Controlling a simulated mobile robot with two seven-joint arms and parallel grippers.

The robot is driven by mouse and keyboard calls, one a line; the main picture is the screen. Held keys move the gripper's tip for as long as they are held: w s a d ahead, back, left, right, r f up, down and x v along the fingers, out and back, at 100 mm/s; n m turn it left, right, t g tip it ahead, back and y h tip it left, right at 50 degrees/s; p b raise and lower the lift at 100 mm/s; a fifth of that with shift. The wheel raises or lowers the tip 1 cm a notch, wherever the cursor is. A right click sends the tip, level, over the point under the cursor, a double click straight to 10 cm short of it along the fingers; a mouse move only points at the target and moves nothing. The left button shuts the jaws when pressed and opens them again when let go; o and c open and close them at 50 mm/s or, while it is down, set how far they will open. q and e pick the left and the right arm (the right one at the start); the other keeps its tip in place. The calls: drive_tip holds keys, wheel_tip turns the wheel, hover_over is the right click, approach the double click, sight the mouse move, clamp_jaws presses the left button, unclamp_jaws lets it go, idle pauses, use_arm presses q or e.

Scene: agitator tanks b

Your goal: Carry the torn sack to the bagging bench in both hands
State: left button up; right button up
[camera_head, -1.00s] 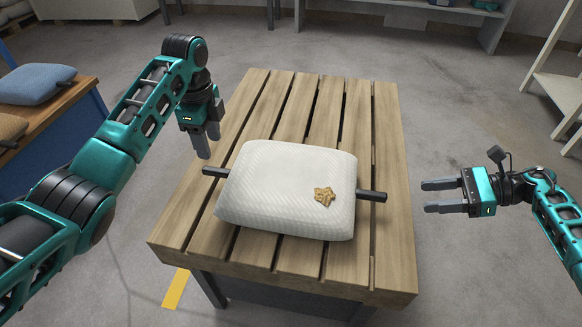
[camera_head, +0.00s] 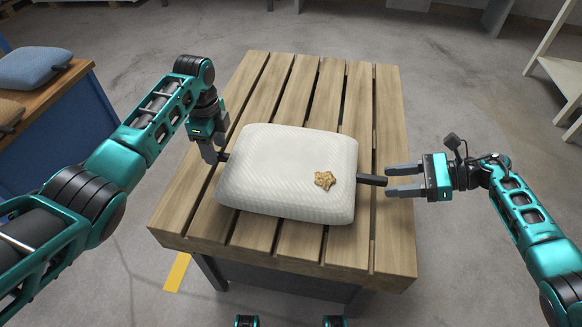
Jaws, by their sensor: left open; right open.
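The torn sack (camera_head: 280,170) is white and lies flat on a slatted wooden table (camera_head: 190,205). A brown, ragged patch (camera_head: 325,180) marks its right front part. A dark bar end sticks out at its left side (camera_head: 223,157) and another at its right side (camera_head: 372,180). My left gripper (camera_head: 215,158) points down at the left bar end, open; whether the bar lies between its fingers is hard to tell. My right gripper (camera_head: 388,182) is open and level, its fingertips close to the tip of the right bar end. Which bench is the bagging bench is not clear.
A white shelf rack (camera_head: 560,75) stands at the right. Grey floor between is clear.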

sight(377, 181)
use_arm(q)
drive_tip(key=shift+f, duration=2.35)
use_arm(e)
drive_tip(key=shift+x, duration=2.35)
use_arm(q)
drive_tip(key=shift+c, duration=0.3)
use_arm(e)
drive_tip(key=shift+c, duration=0.3)
use_arm(q)
clamp_jaws()
use_arm(e)
clamp_jaws()
drive_tip(key=shift+f, duration=0.1)
use_arm(q)
drive_tip(key=shift+w+r, duration=0.1)
drive_tip(key=shift+r, duration=0.05)
use_arm(e)
drive_tip(key=shift+w+r, duration=0.1)
drive_tip(key=shift+r, duration=0.1)
